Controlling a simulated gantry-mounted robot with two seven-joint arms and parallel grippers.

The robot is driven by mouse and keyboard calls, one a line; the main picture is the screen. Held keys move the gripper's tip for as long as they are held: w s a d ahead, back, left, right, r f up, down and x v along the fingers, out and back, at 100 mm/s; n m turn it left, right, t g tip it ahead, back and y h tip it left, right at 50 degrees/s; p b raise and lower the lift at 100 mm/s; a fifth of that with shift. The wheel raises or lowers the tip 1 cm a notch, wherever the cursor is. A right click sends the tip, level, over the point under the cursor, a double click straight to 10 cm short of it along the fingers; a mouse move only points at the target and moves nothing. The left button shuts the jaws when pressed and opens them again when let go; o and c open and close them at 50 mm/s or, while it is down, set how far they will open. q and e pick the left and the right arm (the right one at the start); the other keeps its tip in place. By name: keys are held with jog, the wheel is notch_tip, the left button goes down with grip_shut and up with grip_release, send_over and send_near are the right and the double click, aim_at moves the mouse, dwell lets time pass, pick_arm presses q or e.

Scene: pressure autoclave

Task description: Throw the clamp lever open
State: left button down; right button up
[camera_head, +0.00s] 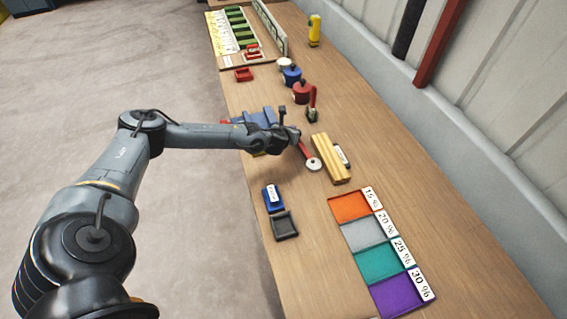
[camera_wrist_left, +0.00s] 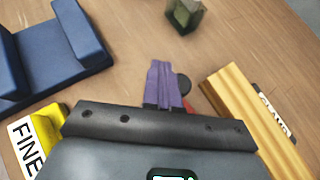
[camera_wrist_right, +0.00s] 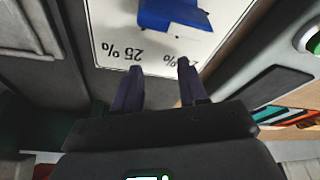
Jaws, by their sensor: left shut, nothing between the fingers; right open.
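My left gripper (camera_head: 295,138) is over the middle of the bench. In the left wrist view its purple fingers (camera_wrist_left: 162,68) are together with nothing between them. A red lever-like bar (camera_head: 304,150) with a pale round end (camera_head: 313,164) lies close beside the fingers; I cannot tell if they touch. In the left wrist view only a bit of red (camera_wrist_left: 189,105) shows, by a dark round knob (camera_wrist_left: 184,84). A ribbed yellow block (camera_head: 330,158) stands just right of it, with a partly hidden label (camera_wrist_left: 272,108). My right gripper (camera_wrist_right: 158,78) is open and empty.
A blue holder (camera_wrist_left: 55,50) and a yellow "FINE" piece (camera_wrist_left: 45,125) lie left of the gripper. Coloured trays (camera_head: 350,205) are nearer, red and blue pots (camera_head: 301,92) farther. A white "25 %" sign (camera_wrist_right: 110,30) and blue piece (camera_wrist_right: 170,15) face the right gripper.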

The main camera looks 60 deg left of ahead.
pick_arm(q)
jog(key=p+v, duration=0.1)
jog(key=v, duration=0.9)
jog(key=shift+d+r, duration=0.2)
jog(key=shift+d, duration=0.05)
pick_arm(e)
jog(key=shift+r, duration=0.6)
pick_arm(q)
jog(key=shift+s, duration=0.15)
